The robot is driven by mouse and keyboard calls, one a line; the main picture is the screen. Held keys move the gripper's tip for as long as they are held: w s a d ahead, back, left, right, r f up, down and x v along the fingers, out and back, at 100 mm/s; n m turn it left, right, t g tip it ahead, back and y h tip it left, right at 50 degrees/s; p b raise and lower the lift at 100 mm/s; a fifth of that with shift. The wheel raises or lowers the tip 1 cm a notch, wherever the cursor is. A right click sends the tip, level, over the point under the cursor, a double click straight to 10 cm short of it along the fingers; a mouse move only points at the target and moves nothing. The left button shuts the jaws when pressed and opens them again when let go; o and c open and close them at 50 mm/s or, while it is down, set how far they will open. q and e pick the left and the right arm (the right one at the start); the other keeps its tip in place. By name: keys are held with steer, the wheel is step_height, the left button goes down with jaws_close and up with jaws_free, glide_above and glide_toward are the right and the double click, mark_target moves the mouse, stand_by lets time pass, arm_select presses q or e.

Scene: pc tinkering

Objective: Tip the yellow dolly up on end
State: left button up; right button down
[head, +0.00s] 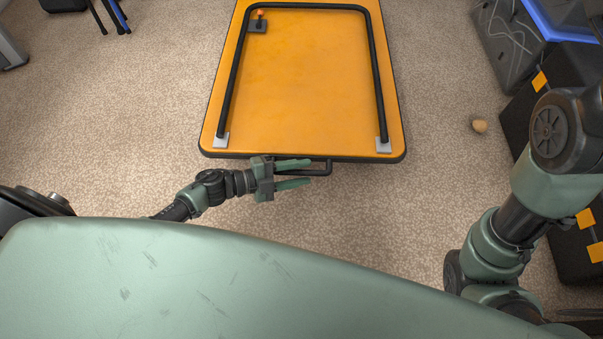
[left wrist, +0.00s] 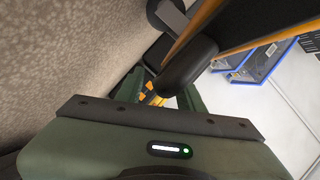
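The yellow dolly (head: 312,85) lies flat on the carpet ahead of me, with a black tube rail folded down around its deck.
Black cases with orange corners (head: 520,115) and a clear bin (head: 515,40) stand at the right. A small tan ball-like thing (head: 479,126) lies on the carpet near them. Chair legs (head: 108,15) show at the upper left. The carpet left of the dolly is clear.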

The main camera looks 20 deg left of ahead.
arm_select(q)
steer(key=shift+w+d, duration=0.1)
steer(key=shift+d, duration=0.1)
jaws_close()
steer(key=shift+a, duration=0.1)
stand_by(1.3)
